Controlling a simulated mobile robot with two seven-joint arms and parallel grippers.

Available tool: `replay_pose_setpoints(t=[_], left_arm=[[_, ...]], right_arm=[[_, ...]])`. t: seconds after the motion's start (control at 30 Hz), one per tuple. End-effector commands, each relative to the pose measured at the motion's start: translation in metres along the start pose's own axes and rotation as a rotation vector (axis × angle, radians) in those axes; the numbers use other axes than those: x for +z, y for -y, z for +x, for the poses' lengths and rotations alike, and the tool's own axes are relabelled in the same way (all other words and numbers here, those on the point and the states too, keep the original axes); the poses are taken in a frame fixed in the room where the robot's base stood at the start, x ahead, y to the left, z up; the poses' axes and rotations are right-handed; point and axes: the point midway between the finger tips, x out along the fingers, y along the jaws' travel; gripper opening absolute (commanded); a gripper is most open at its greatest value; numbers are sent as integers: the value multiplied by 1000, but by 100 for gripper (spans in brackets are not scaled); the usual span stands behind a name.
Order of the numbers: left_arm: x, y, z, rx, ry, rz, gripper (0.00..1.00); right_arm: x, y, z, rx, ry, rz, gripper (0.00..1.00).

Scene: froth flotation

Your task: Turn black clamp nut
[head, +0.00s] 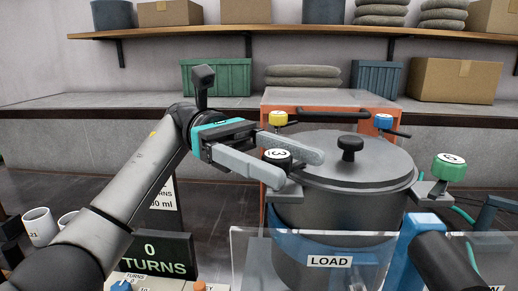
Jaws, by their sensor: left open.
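The black clamp nut (277,155), with a white 3 on its top, sits at the near left of the grey vessel lid (345,160). My left gripper (302,170) reaches in from the left. Its two grey fingers are open, one on the near side of the black nut and one on the far side. The near finger hides the nut's lower part, and I cannot tell whether either finger touches it. A dark display (152,255) at the lower left reads 0 TURNS. My right gripper is not in view.
A yellow nut (278,118), a blue nut (383,121) and a green nut (449,166) stand around the lid. A black knob (350,146) rises from its middle. White mugs (39,226) are at the left.

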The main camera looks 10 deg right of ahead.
Motion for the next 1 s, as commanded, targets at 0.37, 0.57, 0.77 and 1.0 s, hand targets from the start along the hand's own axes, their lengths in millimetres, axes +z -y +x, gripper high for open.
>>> replay_pose_setpoints(t=[0.37, 0.57, 0.77, 1.0], left_arm=[[-1, 0, -30, -14, -5, -7, 69], [-1, 0, -40, -15, -4, -8, 69], [0, 0, -48, -5, -2, -4, 69], [0, 0, -51, 1, 0, 0, 69]], right_arm=[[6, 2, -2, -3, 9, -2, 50], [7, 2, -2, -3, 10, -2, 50], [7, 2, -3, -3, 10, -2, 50], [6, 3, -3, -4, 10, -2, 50]])
